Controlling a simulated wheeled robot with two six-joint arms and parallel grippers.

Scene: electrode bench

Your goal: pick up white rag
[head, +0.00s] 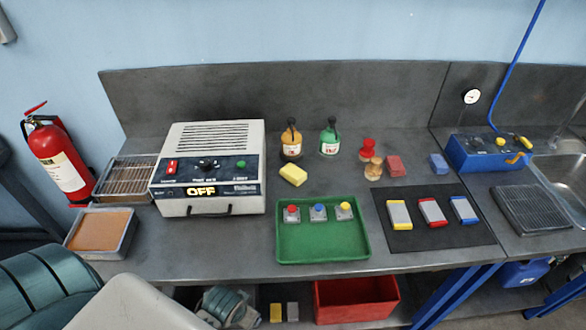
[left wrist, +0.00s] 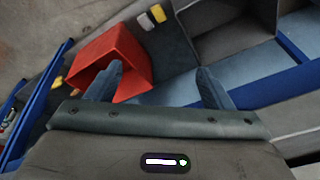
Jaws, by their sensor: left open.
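I cannot make out a clear white rag in either view. A small pale grey-white piece (head: 292,311) lies on the lower shelf beside a yellow piece (head: 276,312); I cannot tell whether it is cloth. A similar whitish piece (left wrist: 145,21) shows near the top of the left wrist view, next to a yellow one (left wrist: 158,13). My left gripper (left wrist: 159,70) is open, its two fingers wide apart with nothing between them. The red bin (left wrist: 112,62) is behind its left finger in that view. My right gripper is not in view.
The grey bench (head: 225,240) carries a white power unit (head: 208,168) reading OFF, a green tray (head: 325,243) with three buttons, a black mat (head: 430,233) and two bottles. A red bin (head: 356,299) sits on the shelf below. Blue legs (head: 440,297) stand at the right.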

